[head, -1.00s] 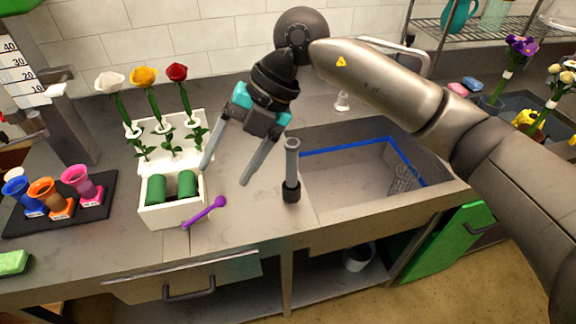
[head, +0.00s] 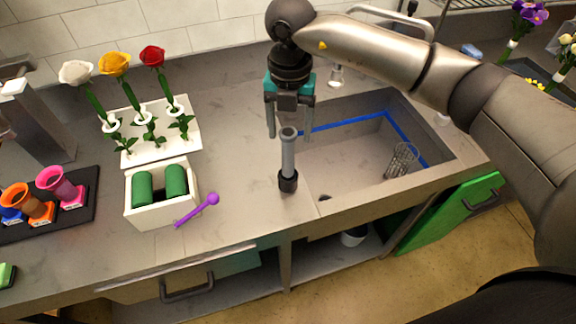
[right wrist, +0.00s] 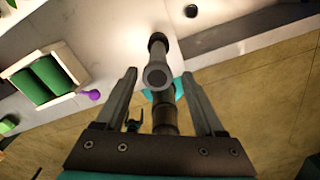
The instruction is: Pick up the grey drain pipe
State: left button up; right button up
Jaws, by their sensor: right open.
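The grey drain pipe (head: 288,158) stands upright on the counter at the left edge of the sink, with a dark collar at its foot. My right gripper (head: 290,136) is open and points down, just behind or above the pipe's top in the head view. In the right wrist view, the right gripper's fingers (right wrist: 160,88) lie on either side of the pipe with gaps. I cannot tell how far the fingertips reach down along it. My left gripper is not in view.
The sink (head: 345,160) with blue tape and a wire basket (head: 402,160) lies right of the pipe. A cream box (head: 160,210) with green rolls and a purple tool (head: 197,210) lie left. A white rack (head: 160,148) with three roses stands behind the box.

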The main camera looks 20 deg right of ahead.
aim_at(288, 146)
jog(key=f, duration=0.5)
jog(key=shift+w+a+f, duration=0.1)
jog(key=shift+w+f, duration=0.1)
jog(key=shift+f, duration=0.1)
grip_shut()
dwell(0.4)
dwell(0.8)
